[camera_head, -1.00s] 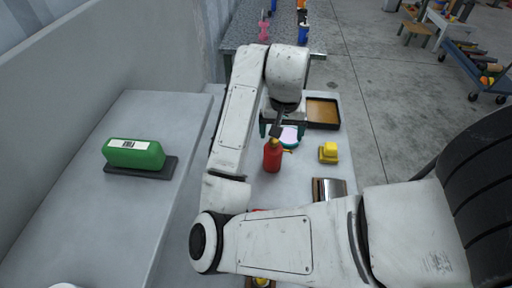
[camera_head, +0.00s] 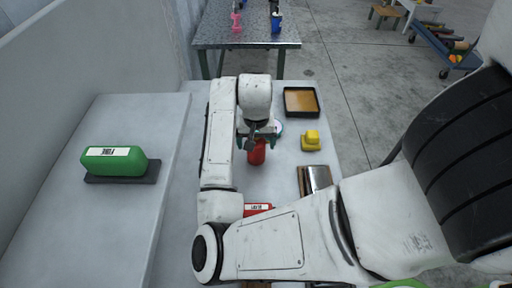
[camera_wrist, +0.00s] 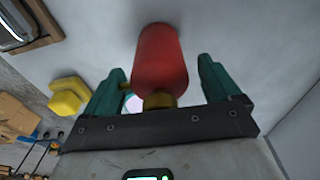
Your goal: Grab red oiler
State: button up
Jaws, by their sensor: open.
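The red oiler (camera_head: 257,154) stands on the light grey table, partly hidden by my gripper and wrist in the head view. My gripper (camera_head: 259,131) is at its upper end. In the wrist view the oiler's red body (camera_wrist: 160,62) and brass-coloured neck show between the two teal fingers of my gripper (camera_wrist: 161,84). The fingers are open, with a visible gap on the right side. On the left, a small brass part of the oiler lies close to the finger; I cannot tell whether they touch.
A yellow object (camera_head: 311,140) and a black-rimmed tray (camera_head: 301,101) stand right of the oiler. A metallic piece (camera_head: 317,180) and a red labelled item (camera_head: 257,209) lie nearer. A round teal-rimmed item (camera_head: 279,127) is behind the gripper.

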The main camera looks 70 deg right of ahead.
jog(key=shift+f, duration=0.5)
jog(key=c, duration=1.2)
